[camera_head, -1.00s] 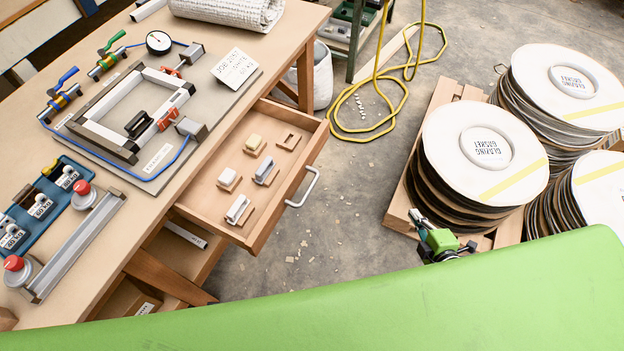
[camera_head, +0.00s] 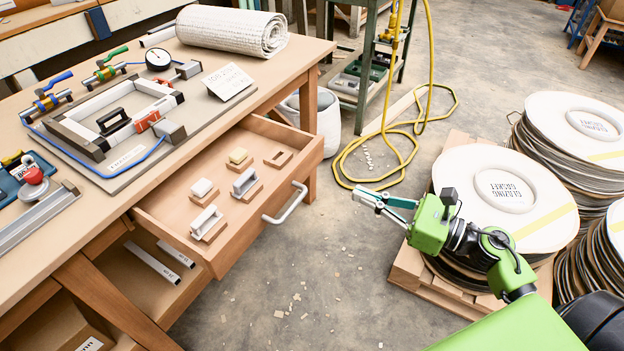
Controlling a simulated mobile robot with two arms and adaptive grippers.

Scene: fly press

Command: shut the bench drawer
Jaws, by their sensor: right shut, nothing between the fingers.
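The wooden bench drawer (camera_head: 232,255) is pulled well out from under the bench top (camera_head: 105,208). Its grey bar handle (camera_head: 287,204) is on the front panel, facing right. Inside lie several small blocks on wooden holders, such as a pale one (camera_head: 202,188) and a grey one (camera_head: 246,181). My right gripper (camera_head: 362,193) is shut and empty. In the picture it is to the right of the handle, apart from it, with its fingers pointing left towards the drawer. My left gripper is not in view.
Stacks of gasket discs (camera_head: 462,166) stand on a pallet (camera_head: 433,278) at the right. A yellow hose (camera_head: 430,60) loops on the floor beyond the drawer. A white bin (camera_head: 327,117) stands by the bench leg. The floor before the drawer is clear except for small chips.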

